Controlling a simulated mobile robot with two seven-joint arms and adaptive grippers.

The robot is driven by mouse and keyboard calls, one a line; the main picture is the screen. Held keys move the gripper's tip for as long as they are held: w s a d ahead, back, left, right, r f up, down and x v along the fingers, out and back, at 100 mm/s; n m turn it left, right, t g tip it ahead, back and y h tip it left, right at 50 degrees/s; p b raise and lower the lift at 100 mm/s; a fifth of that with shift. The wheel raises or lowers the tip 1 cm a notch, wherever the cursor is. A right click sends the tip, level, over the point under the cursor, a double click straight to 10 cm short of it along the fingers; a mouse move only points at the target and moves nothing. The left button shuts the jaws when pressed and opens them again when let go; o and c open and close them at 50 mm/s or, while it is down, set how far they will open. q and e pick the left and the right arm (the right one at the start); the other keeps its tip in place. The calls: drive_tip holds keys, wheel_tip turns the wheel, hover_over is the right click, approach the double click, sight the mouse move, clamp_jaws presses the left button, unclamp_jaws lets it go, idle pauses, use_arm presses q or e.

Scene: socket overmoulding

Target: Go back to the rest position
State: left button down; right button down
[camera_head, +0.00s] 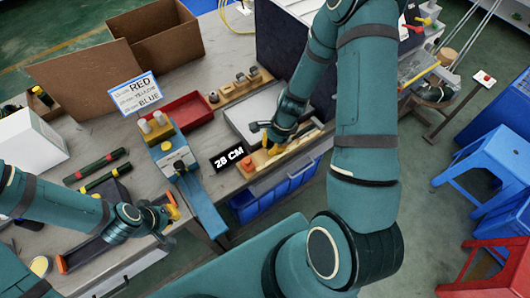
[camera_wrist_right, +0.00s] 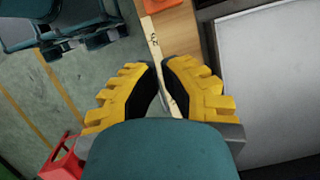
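My left gripper (camera_head: 172,210) is at the lower left in the head view, above the table's front edge by the blue-grey bracket. Its finger gap is hard to make out. My right gripper (camera_head: 272,146) hangs over a wooden fixture (camera_head: 248,178) at the table's front edge. In the right wrist view its yellow fingers (camera_wrist_right: 160,68) have tips close together with a narrow gap. A pale marked strip (camera_wrist_right: 153,38) along the fixture edge runs into this gap; whether it is gripped is unclear. An orange part (camera_head: 247,163) sits on the fixture's left end.
A "28 CM" sign (camera_head: 229,156), a red tray (camera_head: 184,112), a blue-grey press-like device (camera_head: 168,150) and a wooden block with pegs (camera_head: 240,88) crowd the table. Blue bins (camera_head: 278,190) hang below the front edge. Blue stools (camera_head: 490,160) and a red stool (camera_head: 495,262) stand right.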

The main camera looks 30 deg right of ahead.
drive_tip(key=p+v, duration=0.1)
drive_tip(key=v, duration=0.7)
drive_tip(key=shift+a, duration=0.4)
